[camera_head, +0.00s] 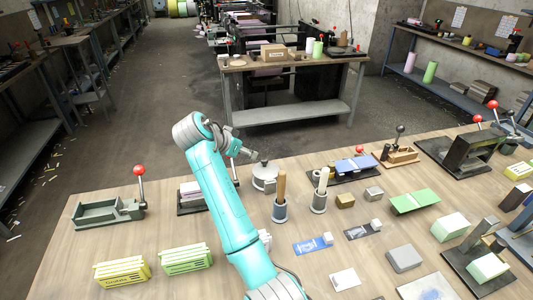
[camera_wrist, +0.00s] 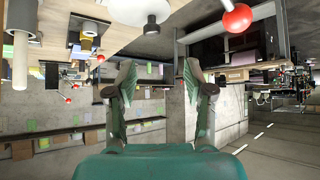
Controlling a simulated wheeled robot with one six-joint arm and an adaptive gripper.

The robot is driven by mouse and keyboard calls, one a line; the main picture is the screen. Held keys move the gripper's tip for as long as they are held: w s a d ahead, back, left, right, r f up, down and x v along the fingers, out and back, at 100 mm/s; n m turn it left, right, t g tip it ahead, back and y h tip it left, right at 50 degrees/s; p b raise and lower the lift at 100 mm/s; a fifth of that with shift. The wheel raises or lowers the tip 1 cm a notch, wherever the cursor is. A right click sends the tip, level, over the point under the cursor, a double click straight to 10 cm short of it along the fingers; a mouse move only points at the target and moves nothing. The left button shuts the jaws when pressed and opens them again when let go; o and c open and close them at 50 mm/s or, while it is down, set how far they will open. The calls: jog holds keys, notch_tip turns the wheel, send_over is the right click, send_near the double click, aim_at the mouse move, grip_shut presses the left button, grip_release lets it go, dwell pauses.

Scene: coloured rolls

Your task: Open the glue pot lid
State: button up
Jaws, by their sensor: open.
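The glue pot (camera_head: 264,183) is a pale round pot on the wooden workbench, with a flat lid (camera_head: 265,171) and a small knob on top. In the wrist view the lid (camera_wrist: 130,10) and its dark-tipped knob (camera_wrist: 151,27) hang upside down at the top edge, partly cut off. The lid sits on the pot. My gripper (camera_wrist: 157,75) is open, with nothing between its fingers. In the head view my gripper (camera_head: 247,153) is above and just left of the lid, apart from it as far as I can see.
Two small pots with upright handles, a brush pot (camera_head: 280,211) and another (camera_head: 319,202), stand right of the glue pot. A red-knobbed lever press (camera_head: 108,210) stands at the left. A red ball (camera_wrist: 237,18) shows close by in the wrist view. The front middle of the bench (camera_head: 215,280) is fairly clear.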

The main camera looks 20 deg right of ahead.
aim_at(264, 159)
jog(key=shift+m, duration=0.4)
jog(key=x, duration=0.8)
jog(key=s+x, duration=0.1)
jog(key=x, duration=0.3)
jog(key=shift+d, duration=0.4)
grip_shut()
